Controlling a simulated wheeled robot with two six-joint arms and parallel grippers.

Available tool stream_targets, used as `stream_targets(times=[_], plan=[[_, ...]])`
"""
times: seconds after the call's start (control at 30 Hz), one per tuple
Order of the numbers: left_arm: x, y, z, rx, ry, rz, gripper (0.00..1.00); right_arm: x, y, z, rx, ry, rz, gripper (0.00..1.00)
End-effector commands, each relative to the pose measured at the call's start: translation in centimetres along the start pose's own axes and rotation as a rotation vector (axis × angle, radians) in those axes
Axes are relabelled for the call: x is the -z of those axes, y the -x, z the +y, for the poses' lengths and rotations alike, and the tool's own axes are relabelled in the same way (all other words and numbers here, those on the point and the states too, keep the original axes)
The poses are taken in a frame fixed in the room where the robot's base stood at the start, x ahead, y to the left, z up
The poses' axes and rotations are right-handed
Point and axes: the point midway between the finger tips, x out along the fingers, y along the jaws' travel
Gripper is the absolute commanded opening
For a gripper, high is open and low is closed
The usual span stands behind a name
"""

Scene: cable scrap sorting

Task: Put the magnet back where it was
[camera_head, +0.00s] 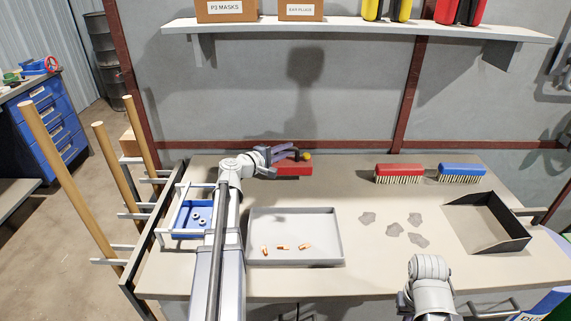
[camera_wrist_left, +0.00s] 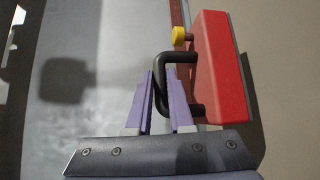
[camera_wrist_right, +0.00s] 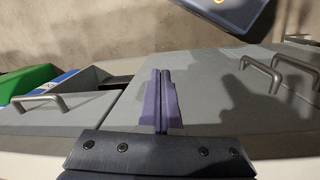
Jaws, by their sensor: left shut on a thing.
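The magnet (camera_head: 293,172) is a red block with a black handle and a yellow knob. It is at the back of the table near the wall; whether it touches the tabletop I cannot tell. In the left wrist view the red block (camera_wrist_left: 220,75) is right of the fingers. My left gripper (camera_head: 284,153) is shut on its black handle (camera_wrist_left: 163,65), seen between the purple fingers (camera_wrist_left: 162,100). My right gripper (camera_wrist_right: 160,98) is shut and empty, low in front of the cabinet.
A grey tray (camera_head: 294,216) holds 3 copper-coloured pieces. A blue bin (camera_head: 185,218) with small metal nuts stands at left. Red (camera_head: 399,174) and blue (camera_head: 461,173) brushes lie at the back right. Several grey patches and a black-edged pan (camera_head: 514,243) are at right.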

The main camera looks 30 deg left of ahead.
Motion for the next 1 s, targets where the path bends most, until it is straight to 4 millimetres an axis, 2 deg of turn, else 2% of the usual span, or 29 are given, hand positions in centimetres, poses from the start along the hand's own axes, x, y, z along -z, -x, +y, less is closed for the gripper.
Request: stream_targets(times=[0.4, 0.83, 0.87, 1.0], plan=[[0.5, -0.5, -3.6, -0.002, 0.002, 0.0, 0.0, 0.2, -3.7, -0.4, 0.0, 0.0, 0.0, 0.0], [0.6, -0.6, -3.9, -0.002, 0.002, 0.0, 0.0, 0.2, -4.0, -0.4, 0.0, 0.0, 0.0, 0.0], [0.6, -0.6, -3.9, 0.0, 0.0, 0.0, 0.21, 0.2, -4.0, -0.4, 0.0, 0.0, 0.0, 0.0], [0.5, -0.5, -3.8, 0.0, 0.0, 0.0, 0.36, 0.2, -3.9, -0.4, 0.0, 0.0, 0.0, 0.0]])
